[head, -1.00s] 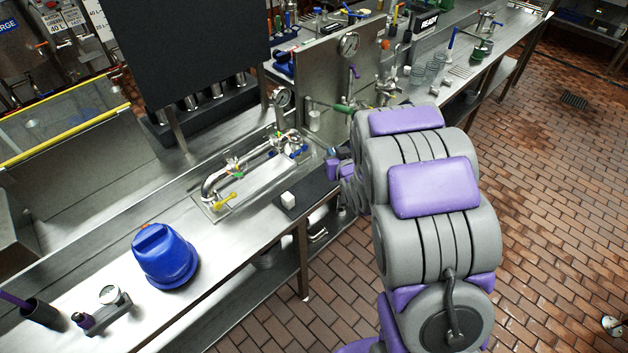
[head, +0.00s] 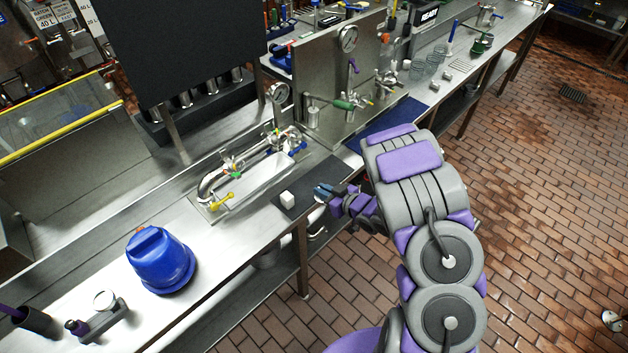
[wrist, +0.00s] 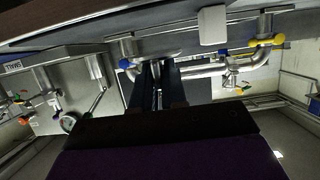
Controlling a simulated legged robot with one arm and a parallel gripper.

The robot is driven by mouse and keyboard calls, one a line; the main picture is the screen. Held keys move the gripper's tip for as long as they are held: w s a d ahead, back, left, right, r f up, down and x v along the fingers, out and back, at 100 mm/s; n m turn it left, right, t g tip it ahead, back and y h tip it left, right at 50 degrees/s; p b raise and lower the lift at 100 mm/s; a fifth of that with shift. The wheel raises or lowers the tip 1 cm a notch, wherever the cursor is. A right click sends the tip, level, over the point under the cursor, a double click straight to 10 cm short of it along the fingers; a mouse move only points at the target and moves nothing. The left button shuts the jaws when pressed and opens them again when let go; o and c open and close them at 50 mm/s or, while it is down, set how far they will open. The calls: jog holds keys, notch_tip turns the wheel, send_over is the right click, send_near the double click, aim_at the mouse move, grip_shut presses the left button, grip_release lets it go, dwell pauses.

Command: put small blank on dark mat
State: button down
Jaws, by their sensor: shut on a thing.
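The dark mat (head: 318,178) lies on the steel bench in front of the pipe loop. A small white block (head: 287,198) sits on its left part; the block also shows at the top of the wrist view (wrist: 212,25). My gripper (head: 322,191) is over the mat's right front part, to the right of the white block and apart from it. In the wrist view my gripper (wrist: 157,80) has its dark fingers close together, with a thin pale strip between them. It is shut on a small piece, taken as the small blank, mostly hidden by the fingers.
The pipe loop with a yellow handle (head: 221,201) stands behind the mat. A blue cap-like object (head: 160,262) is at the left front. A navy mat (head: 388,124) lies to the right, by an upright steel panel (head: 325,85) with a gauge. The bench's front edge is near my gripper.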

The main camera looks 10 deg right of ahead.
jog(key=b, duration=0.1)
send_over(314, 184)
jog(key=shift+f, duration=0.45)
notch_tip(314, 184, down, 4)
jog(key=shift+r+b, duration=0.25)
jog(key=shift+b, duration=0.35)
jog(key=c, duration=1.2)
grip_release()
jog(key=shift+o, duration=0.2)
jog(key=p+v, duration=0.1)
jog(key=v, duration=1.1)
jog(key=shift+d+p, duration=0.15)
jog(key=shift+p, duration=0.25)
